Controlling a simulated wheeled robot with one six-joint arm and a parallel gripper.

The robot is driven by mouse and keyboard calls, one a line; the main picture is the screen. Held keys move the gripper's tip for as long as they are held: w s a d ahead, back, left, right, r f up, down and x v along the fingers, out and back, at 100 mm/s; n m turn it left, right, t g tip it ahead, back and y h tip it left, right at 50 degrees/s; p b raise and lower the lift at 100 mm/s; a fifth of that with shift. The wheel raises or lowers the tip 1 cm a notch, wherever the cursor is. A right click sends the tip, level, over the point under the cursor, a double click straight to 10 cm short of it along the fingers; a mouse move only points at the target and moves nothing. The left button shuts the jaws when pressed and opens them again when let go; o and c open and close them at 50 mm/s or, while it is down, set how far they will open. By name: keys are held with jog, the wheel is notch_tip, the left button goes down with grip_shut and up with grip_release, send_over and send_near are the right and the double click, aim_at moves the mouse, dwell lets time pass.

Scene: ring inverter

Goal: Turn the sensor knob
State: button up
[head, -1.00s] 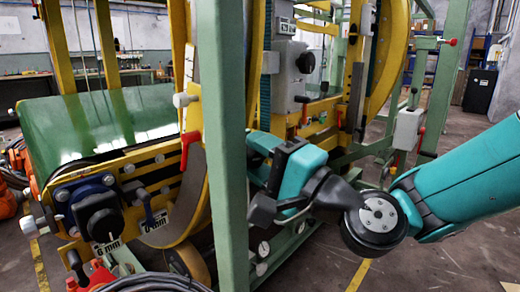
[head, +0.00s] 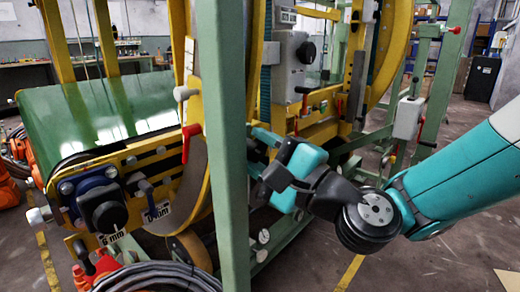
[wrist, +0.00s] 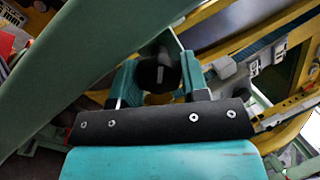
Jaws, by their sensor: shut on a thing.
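A round black knob (wrist: 160,74) with a pale mark on its face shows in the wrist view, between the two teal fingers of my gripper (wrist: 158,82). My gripper is shut on this knob, one finger on each side of it. In the head view my gripper (head: 259,152) reaches left towards the green upright post.
The green post (head: 222,150) stands close in front of my gripper. Another black knob (head: 104,208) is at lower left, and one more (head: 307,52) is on a grey box. A red lever (head: 189,138) is left of the post. Cables lie at bottom left.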

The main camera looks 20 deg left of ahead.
jog(key=o, duration=0.6)
jog(key=shift+o, duration=0.2)
jog(key=shift+s+d+f+b, duration=0.1)
jog(key=shift+d+f+b, duration=0.2)
jog(key=shift+d+b, duration=0.2)
jog(key=b+v, duration=1.5)
jog(key=v, duration=0.1)
jog(key=shift+s+r, duration=0.15)
jog(key=shift+s, duration=0.05)
jog(key=shift+d, duration=0.15)
